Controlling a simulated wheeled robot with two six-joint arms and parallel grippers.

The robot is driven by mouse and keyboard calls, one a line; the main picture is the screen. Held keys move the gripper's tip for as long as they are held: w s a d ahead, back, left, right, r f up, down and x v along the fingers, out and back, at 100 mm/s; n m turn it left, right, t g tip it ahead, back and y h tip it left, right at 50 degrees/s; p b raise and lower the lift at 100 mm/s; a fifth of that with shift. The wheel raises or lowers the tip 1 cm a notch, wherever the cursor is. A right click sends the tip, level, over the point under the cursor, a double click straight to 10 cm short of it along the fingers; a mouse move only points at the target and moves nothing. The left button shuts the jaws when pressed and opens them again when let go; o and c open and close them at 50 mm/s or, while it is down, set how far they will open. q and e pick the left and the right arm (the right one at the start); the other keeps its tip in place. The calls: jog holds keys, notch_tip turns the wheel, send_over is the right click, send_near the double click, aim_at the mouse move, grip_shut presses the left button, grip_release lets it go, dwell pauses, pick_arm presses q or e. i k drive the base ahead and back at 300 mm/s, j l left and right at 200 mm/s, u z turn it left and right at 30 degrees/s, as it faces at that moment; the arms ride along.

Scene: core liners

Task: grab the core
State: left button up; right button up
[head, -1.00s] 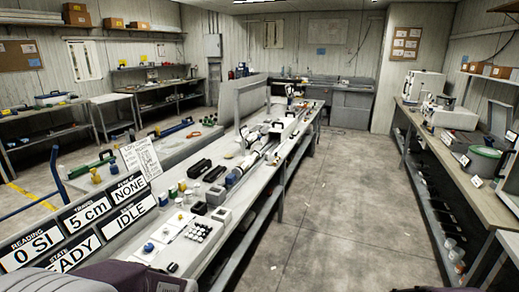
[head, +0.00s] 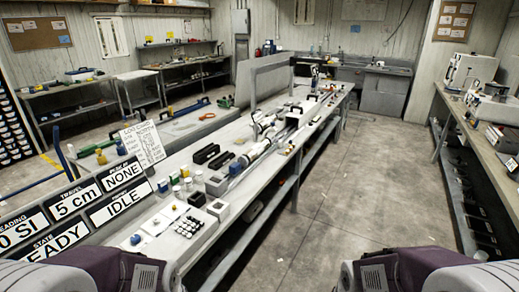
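A long pale tube (head: 257,151) with a blue part (head: 235,168) near its front end lies along the middle of the long bench (head: 222,136). I cannot tell whether this tube is the core or a liner around it. Parts of both my arms show at the bottom edge, one at the left and one at the right. Neither gripper's fingertips are in view.
Black blocks (head: 207,153), small jars (head: 187,184) and a grey box (head: 216,184) stand on the long bench. Sign panels (head: 75,204) stand at the left front. A side bench (head: 480,125) runs along the right. The floor (head: 350,190) between the benches is clear.

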aim_at(251, 155)
jog(key=i+l+u, duration=1.15)
jog(key=l, duration=0.25)
jog(key=l+u, duration=0.25)
jog(key=l, duration=0.15)
jog(key=i+l+u, duration=0.2)
jog(key=l, duration=0.2)
jog(key=l+u, duration=0.25)
jog(key=l, duration=0.15)
jog(key=i, duration=0.05)
